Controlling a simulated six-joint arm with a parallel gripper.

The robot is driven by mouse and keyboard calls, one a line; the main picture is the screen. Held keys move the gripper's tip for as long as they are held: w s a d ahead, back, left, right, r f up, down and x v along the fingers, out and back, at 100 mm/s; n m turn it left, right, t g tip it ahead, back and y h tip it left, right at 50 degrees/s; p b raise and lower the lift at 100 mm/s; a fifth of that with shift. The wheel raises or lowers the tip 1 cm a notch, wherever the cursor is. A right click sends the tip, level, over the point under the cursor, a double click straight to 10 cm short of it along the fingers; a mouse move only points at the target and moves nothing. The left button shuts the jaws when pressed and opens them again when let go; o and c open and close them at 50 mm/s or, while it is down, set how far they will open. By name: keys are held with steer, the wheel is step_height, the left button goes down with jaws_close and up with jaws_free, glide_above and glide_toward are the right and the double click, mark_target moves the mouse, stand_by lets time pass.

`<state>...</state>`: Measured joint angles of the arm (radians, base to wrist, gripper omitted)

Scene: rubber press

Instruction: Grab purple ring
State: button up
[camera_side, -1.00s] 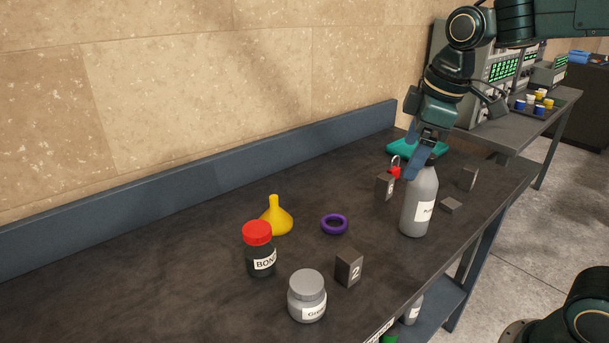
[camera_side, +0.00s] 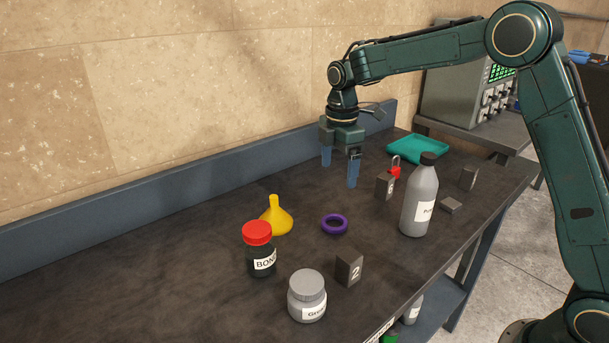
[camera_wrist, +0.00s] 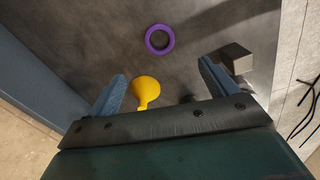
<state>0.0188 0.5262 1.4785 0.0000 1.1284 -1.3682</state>
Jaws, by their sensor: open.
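The purple ring (camera_side: 334,225) lies flat on the dark table, just right of the yellow funnel in the side view. In the wrist view the purple ring (camera_wrist: 160,39) is at the top middle, beyond the fingertips. My gripper (camera_side: 340,174) is open and empty, fingers pointing down, above the table and behind the ring in the side view. In the wrist view its two blue fingers (camera_wrist: 160,78) are spread wide with nothing held between them.
The yellow funnel (camera_side: 276,217), a red-capped bottle (camera_side: 259,250), a grey jar (camera_side: 307,296) and block 2 (camera_side: 348,268) stand around the ring. A blue wall edge (camera_side: 180,199) runs behind.

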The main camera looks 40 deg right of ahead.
steer(key=shift+w+f, duration=0.25)
steer(key=shift+f, duration=0.05)
steer(key=shift+f, duration=0.1)
glide_above(334, 226)
steer(key=shift+w+f, duration=0.1)
steer(key=shift+f, duration=4.15)
steer(key=shift+f, duration=2.55)
steer(key=c, duration=1.1)
steer(key=shift+o, duration=0.2)
steer(key=shift+r, duration=0.15)
